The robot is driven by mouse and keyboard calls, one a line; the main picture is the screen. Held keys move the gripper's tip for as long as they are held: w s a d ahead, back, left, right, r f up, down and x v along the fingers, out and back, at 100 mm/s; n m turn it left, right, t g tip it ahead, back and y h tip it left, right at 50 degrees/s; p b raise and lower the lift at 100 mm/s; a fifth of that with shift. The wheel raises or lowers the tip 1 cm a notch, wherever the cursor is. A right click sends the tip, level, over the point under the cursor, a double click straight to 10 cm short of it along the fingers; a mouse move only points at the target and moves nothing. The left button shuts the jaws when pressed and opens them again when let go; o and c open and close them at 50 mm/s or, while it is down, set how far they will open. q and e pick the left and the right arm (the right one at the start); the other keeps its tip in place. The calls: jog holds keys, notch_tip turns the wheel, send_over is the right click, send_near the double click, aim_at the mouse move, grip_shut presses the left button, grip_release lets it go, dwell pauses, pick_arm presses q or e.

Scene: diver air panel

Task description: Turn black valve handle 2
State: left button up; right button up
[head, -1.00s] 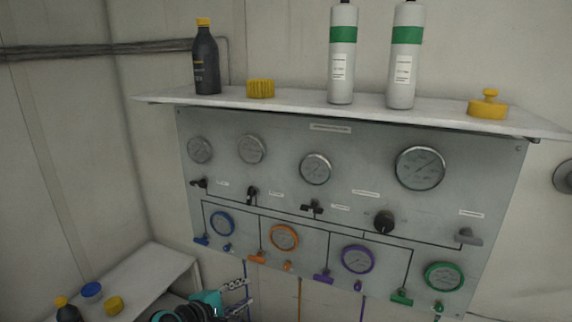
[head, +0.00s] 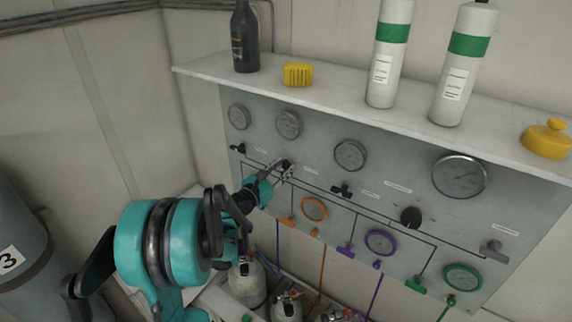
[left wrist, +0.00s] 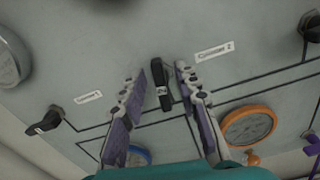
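Black valve handle 2 (left wrist: 161,84) is on the grey panel (left wrist: 240,50), second from the left in the upper row of handles. In the left wrist view it stands between the two fingers of my left gripper (left wrist: 160,72), with a gap showing on each side. The gripper is open. In the head view my left gripper (head: 279,173) reaches up to the panel from the lower left and partly covers the handle. My right gripper is in neither view.
Another black handle (head: 238,148) is to the left, and a third (head: 342,190) is to the right, beside a black round knob (head: 411,216). An orange-rimmed gauge (head: 314,209) is below right. A white shelf (head: 340,98) with bottles juts out above the panel.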

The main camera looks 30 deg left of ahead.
pick_arm(q)
jog(key=shift+w, duration=0.65)
grip_shut()
